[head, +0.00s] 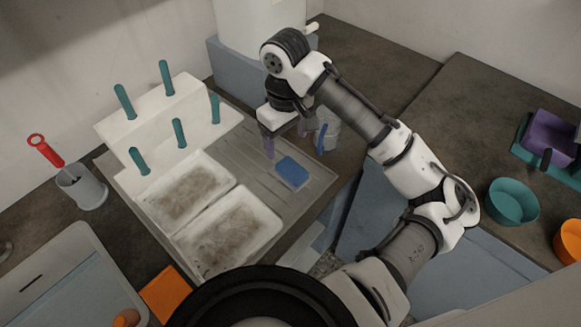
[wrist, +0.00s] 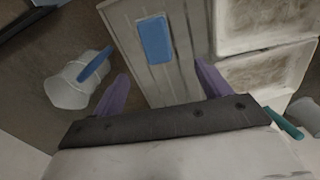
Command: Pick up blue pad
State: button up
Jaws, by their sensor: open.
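The blue pad (head: 292,172) lies flat on the grey ribbed tray (head: 257,172), near the tray's right end. In the wrist view the blue pad (wrist: 155,40) lies ahead of the fingers, roughly midway between their lines. My gripper (head: 285,143) is above the tray, up and slightly left of the pad in the head view. Its purple fingers are spread wide in the wrist view (wrist: 162,86), with nothing between them. The gripper is apart from the pad.
A clear cup (head: 329,130) with a blue handle stands close beside my gripper. Two white trays with brownish residue (head: 187,190) lie left of the pad. A white rack (head: 165,110) holds several teal-handled tools. A teal bowl (head: 513,201) is at far right.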

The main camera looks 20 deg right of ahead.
send_over(290, 166)
jog(key=f, duration=0.5)
jog(key=shift+a+f, duration=0.3)
jog(key=shift+a, duration=0.05)
jog(key=f, duration=0.1)
jog(key=f+p, duration=0.2)
jog(key=shift+d+f, duration=0.35)
jog(key=shift+f, duration=0.75)
jog(key=c, duration=1.1)
jog(key=shift+o, duration=0.2)
jog(key=shift+r, duration=0.1)
notch_tip(290, 166, up, 20)
jog(key=b, duration=0.1)
jog(key=shift+b, duration=0.4)
